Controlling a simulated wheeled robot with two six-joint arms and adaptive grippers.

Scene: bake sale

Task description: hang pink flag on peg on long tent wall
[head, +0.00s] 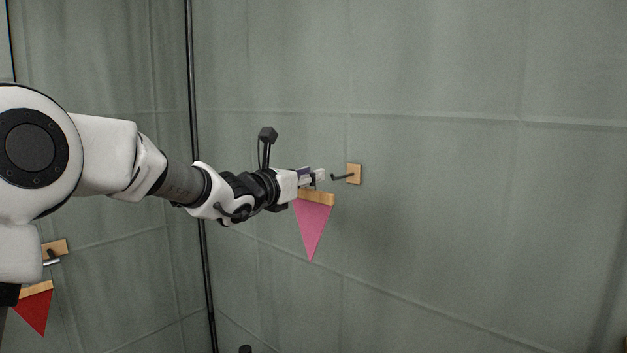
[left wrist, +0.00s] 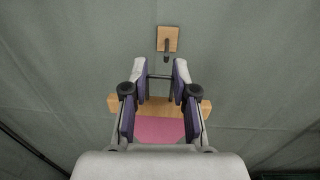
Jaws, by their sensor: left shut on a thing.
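The pink flag (head: 314,228) is a triangle hanging point down from a wooden bar. My left gripper (head: 319,175) is shut on the flag's hanger above the bar. In the left wrist view the wooden bar (left wrist: 158,108) lies behind the fingers, with a thin dark rod between the fingertips. The peg (head: 342,177) is dark, on a small wooden plate (head: 354,174) on the long tent wall. It is just right of the gripper's tip, apart from it in the head view. In the left wrist view the peg (left wrist: 166,50) is straight ahead. My right gripper is not in view.
A red flag (head: 36,312) hangs at a wooden plate (head: 56,249) on the left wall, partly behind my arm. A dark tent pole (head: 190,90) stands in the corner. The grey-green long wall (head: 480,200) is bare right of the peg.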

